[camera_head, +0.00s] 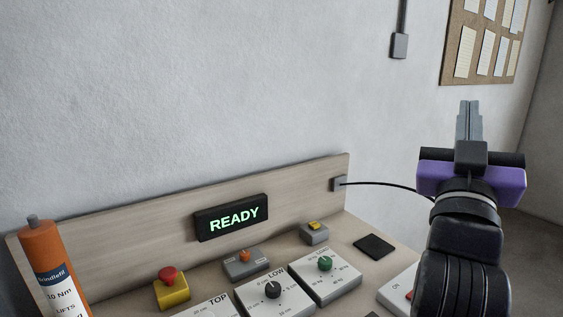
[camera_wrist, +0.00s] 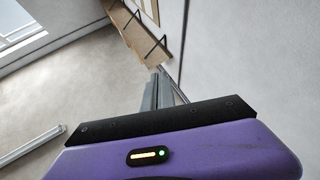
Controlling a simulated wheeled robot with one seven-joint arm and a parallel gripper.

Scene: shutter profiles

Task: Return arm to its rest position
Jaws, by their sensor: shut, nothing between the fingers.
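My gripper (camera_head: 470,108) is raised at the right of the head view, above the right end of the bench, with its fingers pointing up. The fingers are shut together with nothing between them. In the wrist view the gripper (camera_wrist: 160,85) shows its grey fingers beyond the purple housing, with a wall, floor and window behind. It touches nothing that I can see. My forearm hides part of the bench's right side.
A bench with a wooden back panel (camera_head: 130,262) holds a lit READY display (camera_head: 231,218), a red button on a yellow box (camera_head: 171,290), dial boxes (camera_head: 325,277) and an orange cylinder (camera_head: 52,268). A cork board (camera_head: 450,55) hangs at upper right. Space above the bench is free.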

